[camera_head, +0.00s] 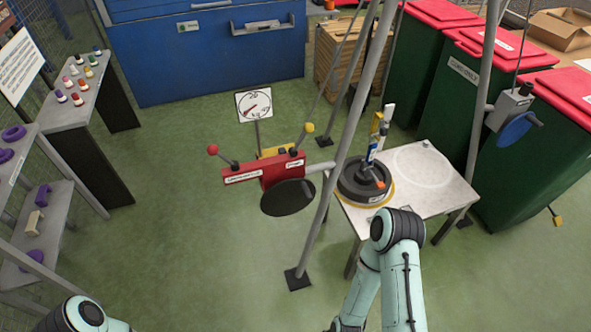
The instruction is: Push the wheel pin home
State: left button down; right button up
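A blue wheel (515,129) is mounted on a grey winch box (507,103) on the right tripod leg, with a small dark handle at its right edge. A small dark knob (526,88) sits on top of the box. I cannot tell which part is the wheel pin. A thick black disc (348,190) lies on the white table (430,200), with a blue, yellow and white upright piece (374,142) above it. My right arm is folded in front of the table and my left arm shows at the bottom left corner. Neither gripper's fingers are in view.
A red lever unit (265,172) with a dark round plate (288,198) stands left of the table. Metal tripod legs (335,180) cross the middle. Green bins (445,80) stand behind the table. Shelves (40,240) line the left. The green floor between is clear.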

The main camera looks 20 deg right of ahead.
aim_at(380, 186)
jog(key=z, duration=1.3)
